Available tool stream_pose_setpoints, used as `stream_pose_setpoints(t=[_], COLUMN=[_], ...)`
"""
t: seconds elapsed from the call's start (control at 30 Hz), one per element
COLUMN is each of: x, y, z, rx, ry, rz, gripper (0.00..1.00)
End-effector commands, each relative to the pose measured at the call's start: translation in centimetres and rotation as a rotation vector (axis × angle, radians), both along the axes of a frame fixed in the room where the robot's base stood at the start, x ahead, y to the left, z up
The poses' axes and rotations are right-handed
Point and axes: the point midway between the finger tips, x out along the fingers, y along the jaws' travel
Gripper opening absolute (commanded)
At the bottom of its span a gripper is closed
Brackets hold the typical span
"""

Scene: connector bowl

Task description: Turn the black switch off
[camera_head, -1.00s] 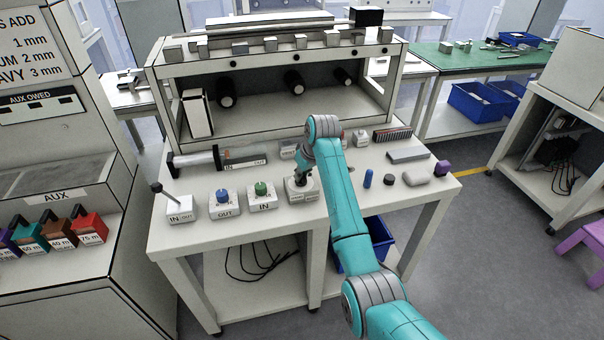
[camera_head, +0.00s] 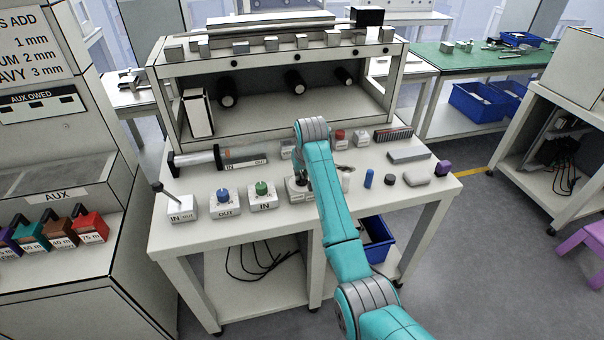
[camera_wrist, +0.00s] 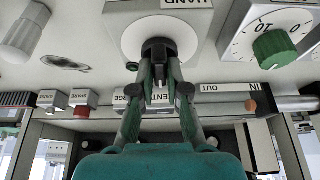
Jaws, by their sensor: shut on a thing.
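The black switch (camera_wrist: 158,46) is a dark knob on a round white disc, on a pale box marked HAND, in the wrist view. My gripper (camera_wrist: 159,62) is shut on this knob, with one finger on each side. The fingers and my wrist hide part of the knob, and I cannot read which way it points. In the head view the switch's box (camera_head: 294,194) stands on the bench top to the right of the green-knob box. My arm covers the right part of that box and most of my gripper.
The green knob (camera_head: 262,188) is close to the left; in the wrist view it shows at right (camera_wrist: 274,48). The blue knob (camera_head: 222,195) and a lever box (camera_head: 181,208) stand further left. A blue cylinder (camera_head: 368,178) and small loose objects lie to the right. A shelf rises behind.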

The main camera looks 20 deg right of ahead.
Motion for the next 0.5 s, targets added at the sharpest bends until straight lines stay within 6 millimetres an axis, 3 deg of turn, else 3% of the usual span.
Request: stream_pose_setpoints(t=[0.13,0.17,0.2,0.27,0.5], x=[-0.03,-0.04,-0.04,-0.03,-0.01], y=[-0.04,-0.04,-0.04,-0.03,-0.01], z=[-0.06,-0.06,-0.06,-0.05,-0.02], rx=[0.000,0.000,0.000,0.000,0.001], ry=[0.002,0.002,0.002,0.002,0.001], rz=[0.000,0.000,0.001,0.001,0.001], gripper=[0.00,0.17,0.27,0.40,0.40])
